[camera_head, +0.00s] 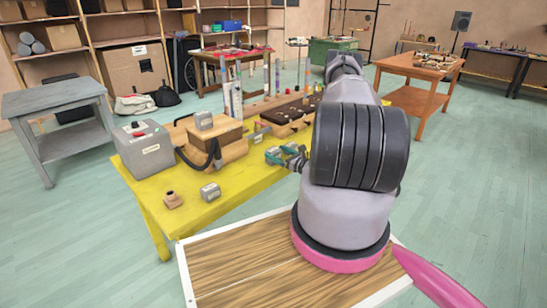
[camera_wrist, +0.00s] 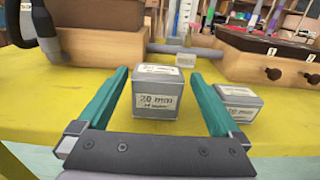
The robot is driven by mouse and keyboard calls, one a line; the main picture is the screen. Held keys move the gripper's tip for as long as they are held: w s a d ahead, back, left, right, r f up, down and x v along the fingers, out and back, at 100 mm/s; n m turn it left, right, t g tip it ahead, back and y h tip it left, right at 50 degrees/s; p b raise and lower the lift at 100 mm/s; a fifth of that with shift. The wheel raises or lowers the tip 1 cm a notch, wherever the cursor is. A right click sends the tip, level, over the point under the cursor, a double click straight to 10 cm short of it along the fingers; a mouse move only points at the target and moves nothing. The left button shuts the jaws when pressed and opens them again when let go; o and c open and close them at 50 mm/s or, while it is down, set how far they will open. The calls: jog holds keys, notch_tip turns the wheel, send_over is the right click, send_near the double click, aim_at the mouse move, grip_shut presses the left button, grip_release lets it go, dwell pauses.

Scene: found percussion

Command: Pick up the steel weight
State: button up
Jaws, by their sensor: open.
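My gripper (camera_wrist: 158,76) is open, its two teal fingers spread on either side of a grey metal block (camera_wrist: 156,103) with a "20 mm" label, which stands on the yellow table. No firm contact between fingers and block shows. A second similar grey block (camera_wrist: 240,108) stands just to the right, outside the right finger. I cannot tell by label which block is the steel weight. In the head view my gripper (camera_head: 281,153) is over the table's right part, and my arm hides what is near it. Another grey block (camera_head: 210,192) lies at the table's front.
The yellow table (camera_head: 235,185) also holds a grey box (camera_head: 143,148), a wooden box with another grey block (camera_head: 204,120) on top, and a small wooden piece (camera_head: 173,201). In the wrist view a wooden case (camera_wrist: 275,62) with knobs stands behind the right block.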

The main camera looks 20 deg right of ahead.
jog(key=x, duration=0.4)
jog(key=shift+w+a+r, duration=0.1)
jog(key=shift+a+r, duration=0.05)
jog(key=shift+r, duration=0.05)
jog(key=shift+w+a, duration=0.15)
jog(key=shift+w, duration=0.45)
grip_shut()
